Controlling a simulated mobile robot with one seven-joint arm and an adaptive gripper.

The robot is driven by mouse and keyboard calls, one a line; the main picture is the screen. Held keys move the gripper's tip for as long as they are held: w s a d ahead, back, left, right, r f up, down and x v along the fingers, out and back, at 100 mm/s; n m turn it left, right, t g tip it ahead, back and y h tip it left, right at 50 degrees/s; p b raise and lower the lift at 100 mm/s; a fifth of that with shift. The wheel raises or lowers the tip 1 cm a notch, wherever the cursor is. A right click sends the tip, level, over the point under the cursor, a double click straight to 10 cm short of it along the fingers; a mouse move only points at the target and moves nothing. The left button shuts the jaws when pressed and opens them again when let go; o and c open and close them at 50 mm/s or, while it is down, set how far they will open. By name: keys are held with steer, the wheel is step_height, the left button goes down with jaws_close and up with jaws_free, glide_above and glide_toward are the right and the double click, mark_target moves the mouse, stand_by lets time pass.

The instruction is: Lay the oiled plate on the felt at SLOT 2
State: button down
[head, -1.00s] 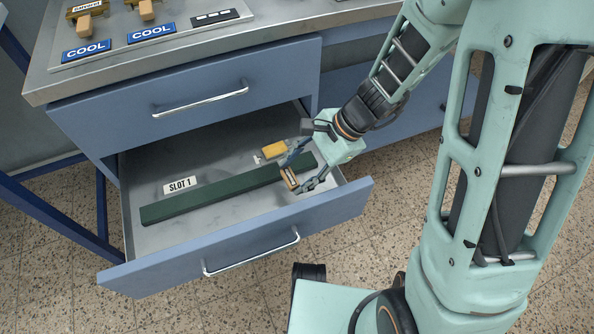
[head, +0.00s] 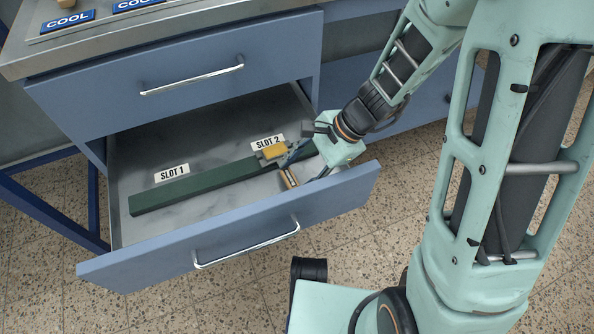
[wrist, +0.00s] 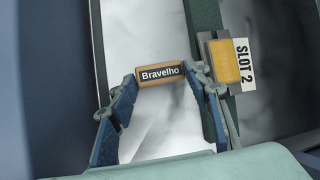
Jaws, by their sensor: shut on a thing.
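My gripper (head: 289,176) is over the open drawer, its two blue fingers shut on an orange-brown block (wrist: 160,74) lettered "Bravelho". In the wrist view the block shows over bare drawer floor, beside the dark green felt strip (head: 195,188); its height above the floor is unclear. A yellow piece with a grey side (wrist: 224,62) shows just outside the right finger, over the strip; I cannot tell whether it joins the block. The SLOT 2 label (head: 267,142) lies behind the strip, next to the yellow piece. No oil can be made out.
The SLOT 1 label (head: 172,173) lies behind the strip's left part, which is bare. The drawer front (head: 235,232) and side walls bound the space. A shut drawer (head: 180,83) sits above, under a counter with blue COOL signs (head: 68,21).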

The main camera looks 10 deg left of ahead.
steer(key=shift+f, duration=0.3)
steer(key=c, duration=1)
jaws_free()
steer(key=shift+o, duration=0.2)
step_height(320, 180, up, 10)
